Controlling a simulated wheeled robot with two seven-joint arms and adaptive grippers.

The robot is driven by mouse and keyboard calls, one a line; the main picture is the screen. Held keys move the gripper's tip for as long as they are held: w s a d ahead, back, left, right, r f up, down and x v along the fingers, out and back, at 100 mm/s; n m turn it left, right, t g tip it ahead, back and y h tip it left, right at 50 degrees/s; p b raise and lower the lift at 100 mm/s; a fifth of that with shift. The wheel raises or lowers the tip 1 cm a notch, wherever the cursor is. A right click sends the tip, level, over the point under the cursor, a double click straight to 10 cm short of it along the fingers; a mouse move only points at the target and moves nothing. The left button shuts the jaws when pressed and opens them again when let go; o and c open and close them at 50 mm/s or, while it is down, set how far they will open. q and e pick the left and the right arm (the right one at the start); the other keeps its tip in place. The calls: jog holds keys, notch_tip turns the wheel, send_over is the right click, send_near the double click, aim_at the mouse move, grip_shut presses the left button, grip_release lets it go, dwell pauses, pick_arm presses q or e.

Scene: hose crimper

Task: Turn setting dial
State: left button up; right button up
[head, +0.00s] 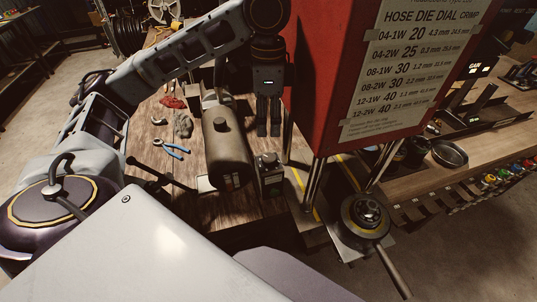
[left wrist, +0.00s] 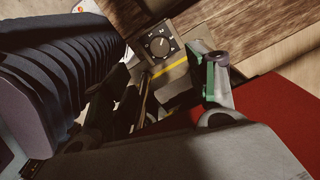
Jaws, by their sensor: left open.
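The setting dial (left wrist: 159,46) is a round black knob with a pale pointer and scale marks on a small panel. It shows clearly in the left wrist view, beyond the fingertips. In the head view a small dark control box (head: 269,172) with a knob on top stands on the bench beside the grey cylinder. My left gripper (head: 268,131) points down, behind and above that box, beside the red crimper. Its fingers are apart and empty; one green-padded finger (left wrist: 216,80) shows right of the dial in the wrist view. I see no contact with the dial. My right gripper is not in view.
The red crimper housing (head: 345,75) with its die chart stands just right of my left gripper, on metal posts. A grey cylinder (head: 228,150) lies left of the box. Blue-handled pliers (head: 171,148) and a rag lie on the wooden bench. A round lever hub (head: 366,213) stands at right.

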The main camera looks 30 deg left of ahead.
aim_at(268, 157)
pick_arm(q)
notch_tip(268, 157, down, 13)
jog(key=shift+r+b, duration=0.1)
jog(key=shift+b, duration=0.7)
jog(key=shift+c, duration=0.5)
jog(key=c, duration=0.9)
